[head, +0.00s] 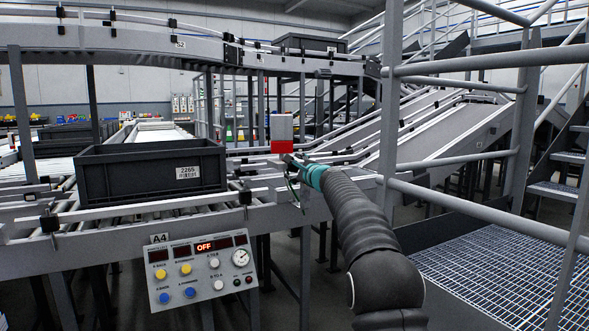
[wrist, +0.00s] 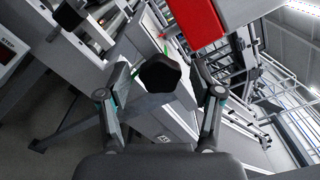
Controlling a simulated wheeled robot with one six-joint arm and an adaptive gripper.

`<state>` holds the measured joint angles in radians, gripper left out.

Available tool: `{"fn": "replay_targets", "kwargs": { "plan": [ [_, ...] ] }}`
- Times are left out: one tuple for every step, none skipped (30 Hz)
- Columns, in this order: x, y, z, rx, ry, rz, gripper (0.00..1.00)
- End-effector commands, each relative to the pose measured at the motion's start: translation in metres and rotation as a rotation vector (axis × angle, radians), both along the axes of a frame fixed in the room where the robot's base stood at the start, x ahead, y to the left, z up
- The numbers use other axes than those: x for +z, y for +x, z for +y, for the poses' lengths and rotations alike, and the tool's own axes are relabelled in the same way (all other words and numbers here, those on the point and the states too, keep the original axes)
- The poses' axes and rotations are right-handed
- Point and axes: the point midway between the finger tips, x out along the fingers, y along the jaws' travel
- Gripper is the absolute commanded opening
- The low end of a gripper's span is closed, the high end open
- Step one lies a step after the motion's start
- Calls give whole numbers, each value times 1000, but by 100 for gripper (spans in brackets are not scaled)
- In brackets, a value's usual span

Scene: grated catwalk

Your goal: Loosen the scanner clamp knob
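The scanner is a grey box with a red lower part (head: 282,133), mounted beside the conveyor rail in the head view. Its red part (wrist: 197,20) fills the top of the wrist view. A black, many-sided knob (wrist: 160,77) shows in the middle of the wrist view. I take it to be the clamp knob. My gripper (wrist: 160,70) is open, with one finger on each side of the knob and a visible gap on both sides. In the head view my gripper (head: 291,166) is just below the scanner, and I cannot make out the knob there.
A dark tote (head: 150,172) sits on the roller conveyor to the left. A control panel (head: 203,270) marked A4, its display reading OFF, hangs at the front. Grey railing (head: 455,160) and a grated walkway (head: 490,275) stand close on the right.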

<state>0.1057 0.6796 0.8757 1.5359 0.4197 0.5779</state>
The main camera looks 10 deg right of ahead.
Motion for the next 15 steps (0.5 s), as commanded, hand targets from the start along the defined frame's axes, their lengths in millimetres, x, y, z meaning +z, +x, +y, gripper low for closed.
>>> {"fn": "replay_targets", "kwargs": {
  "plan": [
    [0, 0, 0, 0, 0, 0, 66],
    [0, 0, 0, 0, 0, 0, 66],
    [0, 0, 0, 0, 0, 0, 66],
    [0, 0, 0, 0, -1, 0, 66],
    [0, 0, 0, 0, -1, 0, 66],
    [0, 0, 0, 0, -1, 0, 66],
    [0, -1, 0, 0, -1, 0, 66],
    [1, -1, 0, 0, -1, 0, 66],
    [1, -3, -1, 1, 0, 0, 66],
    [1, -4, -1, 0, 0, 0, 66],
    [1, -6, -2, 1, 0, 1, 66],
    [1, -8, -3, 1, 0, 1, 66],
    [1, -11, -3, 1, 0, 1, 66],
    [1, -14, -4, 0, 0, 0, 66],
    [1, -18, -6, 0, 1, 2, 66]
  ]
}}
